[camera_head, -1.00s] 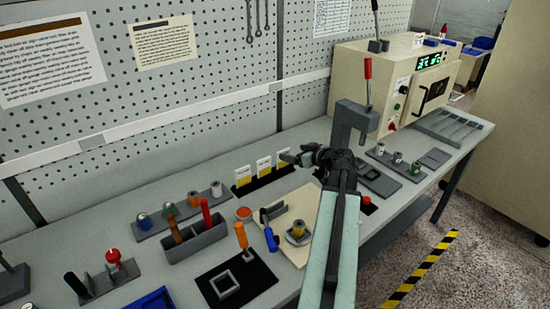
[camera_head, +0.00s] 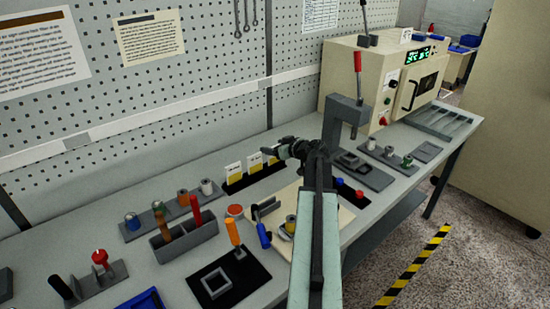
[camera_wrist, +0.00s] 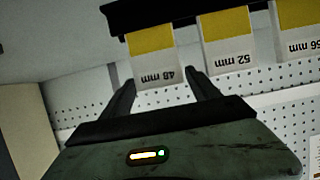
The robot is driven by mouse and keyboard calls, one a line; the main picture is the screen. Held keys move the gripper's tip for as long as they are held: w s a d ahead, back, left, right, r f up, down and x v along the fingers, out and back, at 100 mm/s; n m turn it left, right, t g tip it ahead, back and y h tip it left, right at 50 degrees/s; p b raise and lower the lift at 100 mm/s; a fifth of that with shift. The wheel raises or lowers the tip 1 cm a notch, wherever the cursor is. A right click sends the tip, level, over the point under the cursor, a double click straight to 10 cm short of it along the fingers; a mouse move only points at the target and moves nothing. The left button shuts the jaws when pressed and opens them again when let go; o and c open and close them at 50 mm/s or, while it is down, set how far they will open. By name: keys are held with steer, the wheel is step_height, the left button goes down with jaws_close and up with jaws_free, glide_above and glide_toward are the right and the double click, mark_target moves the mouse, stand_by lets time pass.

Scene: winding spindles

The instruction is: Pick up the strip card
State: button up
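Several upright strip cards, white with a yellow band, stand in a black holder (camera_head: 238,184) at the foot of the pegboard. In the wrist view they appear upside down: a 48 mm card (camera_wrist: 157,68), a 52 mm card (camera_wrist: 229,45) and a 56 mm card (camera_wrist: 299,30). My gripper (camera_wrist: 160,78) is open, with one finger on either side of the 48 mm card's free edge; I cannot tell whether they touch it. In the head view my gripper (camera_head: 271,151) is at the rightmost card and partly covers it.
A grey trough (camera_head: 184,240) holds upright tools in front of the cards. A red-topped button (camera_head: 235,210) and a cream board (camera_head: 345,217) lie near my arm. A grey press (camera_head: 344,115) with a red-handled lever stands right of my gripper. The pegboard wall (camera_head: 200,90) rises behind.

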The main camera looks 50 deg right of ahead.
steer(key=c, duration=0.9)
steer(key=shift+r, duration=0.1)
steer(key=shift+r+p, duration=0.25)
steer(key=shift+p, duration=0.05)
step_height(320, 180, up, 3)
steer(key=p, duration=0.3)
steer(key=s, duration=0.5)
steer(key=s+d+r+p, duration=0.1)
steer(key=s, duration=0.4)
steer(key=s+d, duration=0.1)
steer(key=s, duration=0.5)
steer(key=shift+d+r, duration=0.15)
steer(key=shift+d, duration=0.1)
